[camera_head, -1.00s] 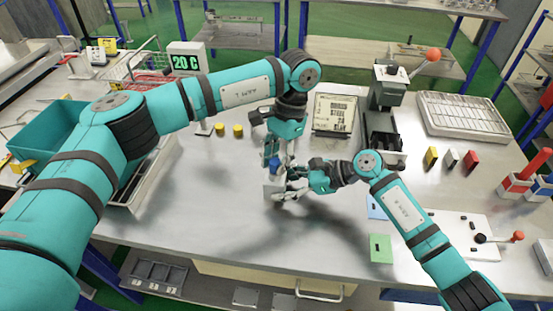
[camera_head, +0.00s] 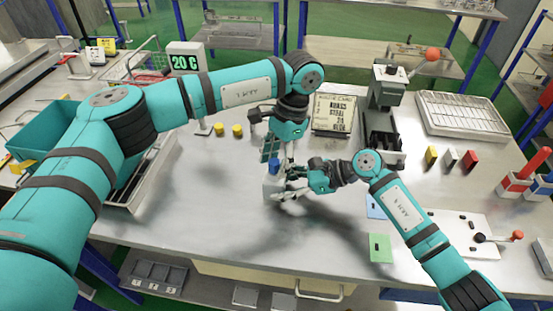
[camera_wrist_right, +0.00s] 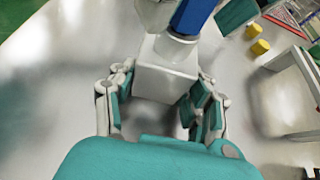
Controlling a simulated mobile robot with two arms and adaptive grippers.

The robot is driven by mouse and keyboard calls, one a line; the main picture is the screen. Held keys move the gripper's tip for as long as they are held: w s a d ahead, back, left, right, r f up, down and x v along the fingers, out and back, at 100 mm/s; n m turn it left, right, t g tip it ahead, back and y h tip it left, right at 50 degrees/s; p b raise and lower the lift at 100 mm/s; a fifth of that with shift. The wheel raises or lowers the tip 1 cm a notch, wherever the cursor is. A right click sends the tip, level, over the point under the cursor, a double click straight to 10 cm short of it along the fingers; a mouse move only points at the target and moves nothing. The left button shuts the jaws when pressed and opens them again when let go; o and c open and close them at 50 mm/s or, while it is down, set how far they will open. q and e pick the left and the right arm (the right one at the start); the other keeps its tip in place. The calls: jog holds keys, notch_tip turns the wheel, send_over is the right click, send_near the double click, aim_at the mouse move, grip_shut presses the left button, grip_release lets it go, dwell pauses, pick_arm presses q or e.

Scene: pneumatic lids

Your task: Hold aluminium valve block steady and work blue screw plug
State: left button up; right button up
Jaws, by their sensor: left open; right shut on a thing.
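The aluminium valve block (camera_head: 272,188) stands upright on the bench in the middle of the head view. It also shows in the right wrist view (camera_wrist_right: 167,62). The blue screw plug (camera_head: 275,168) sits at its top and shows in the right wrist view (camera_wrist_right: 194,16). My right gripper (camera_head: 287,187) is shut on the block from the right, with one finger on each side in the wrist view (camera_wrist_right: 158,90). My left gripper (camera_head: 272,154) is open just above the plug, pointing down. Whether its fingers touch the plug I cannot tell.
Two yellow cylinders (camera_head: 237,130) stand left of my left gripper. A printed card (camera_head: 334,114) and a grey device (camera_head: 387,95) with a red-knobbed lever stand behind. A green plate (camera_head: 380,248) lies front right. The bench in front of the block is clear.

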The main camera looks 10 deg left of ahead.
pick_arm(q)
jog(key=n, duration=0.3)
jog(key=shift+a+g+h, duration=0.1)
jog(key=shift+g+h, duration=0.2)
jog(key=n+h, duration=0.1)
jog(key=n, duration=0.4)
jog(key=shift+w, duration=0.1)
jog(key=n, duration=0.2)
jog(key=n+h, duration=0.1)
jog(key=shift+a+n, duration=0.2)
jog(key=shift+n, duration=0.2)
jog(key=n+h, duration=0.1)
jog(key=n, duration=0.3)
